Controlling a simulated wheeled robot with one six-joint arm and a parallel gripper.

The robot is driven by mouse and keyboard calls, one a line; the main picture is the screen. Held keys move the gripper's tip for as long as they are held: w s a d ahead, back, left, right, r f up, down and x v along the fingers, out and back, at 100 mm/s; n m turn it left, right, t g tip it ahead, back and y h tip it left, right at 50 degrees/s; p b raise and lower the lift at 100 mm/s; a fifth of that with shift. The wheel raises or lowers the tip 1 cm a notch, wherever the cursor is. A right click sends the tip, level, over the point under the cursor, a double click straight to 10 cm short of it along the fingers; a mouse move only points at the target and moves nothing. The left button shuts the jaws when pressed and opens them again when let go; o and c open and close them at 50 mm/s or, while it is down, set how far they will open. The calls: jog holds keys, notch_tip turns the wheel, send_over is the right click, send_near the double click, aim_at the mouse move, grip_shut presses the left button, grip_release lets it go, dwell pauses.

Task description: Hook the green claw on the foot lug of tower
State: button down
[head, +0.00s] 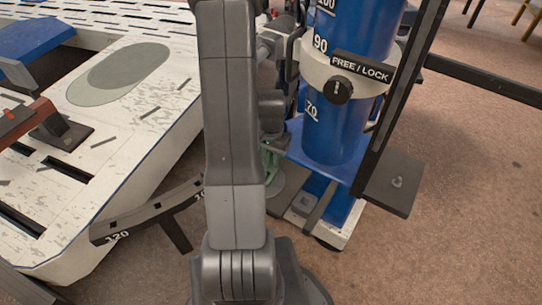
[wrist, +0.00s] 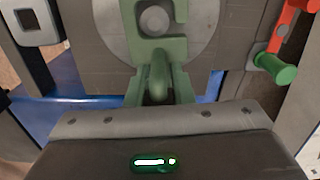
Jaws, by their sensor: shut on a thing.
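The green claw (wrist: 160,50) is a C-shaped piece in the wrist view, its stem running down toward my gripper (wrist: 157,92). My gripper is shut on the stem; the fingertips are not clearly seen. A round grey boss (wrist: 154,20) on a pale disc shows inside the claw's mouth; it may be the foot lug. I cannot tell whether the claw touches it. In the head view, a bit of green claw (head: 270,163) shows by the tower's base, mostly hidden by my arm. The tower (head: 335,125) is a blue column with white numbers, standing upright.
A black post (head: 408,85) and grey plate (head: 397,183) flank the tower on the right. A white slotted bench (head: 120,150) and a dark curved scale (head: 150,210) lie left. The wrist view shows a red bracket with a green peg (wrist: 275,68).

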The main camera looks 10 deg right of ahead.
jog(key=c, duration=1.2)
grip_release()
notch_tip(320, 180, up, 14)
jog(key=p, duration=0.3)
jog(key=shift+f, duration=0.15)
notch_tip(320, 180, down, 14)
jog(key=b, duration=0.3)
jog(key=shift+f, duration=0.1)
jog(key=shift+r+p, duration=0.55)
jog(key=shift+r, duration=0.3)
jog(key=shift+r+p, duration=0.3)
jog(key=shift+r, duration=0.15)
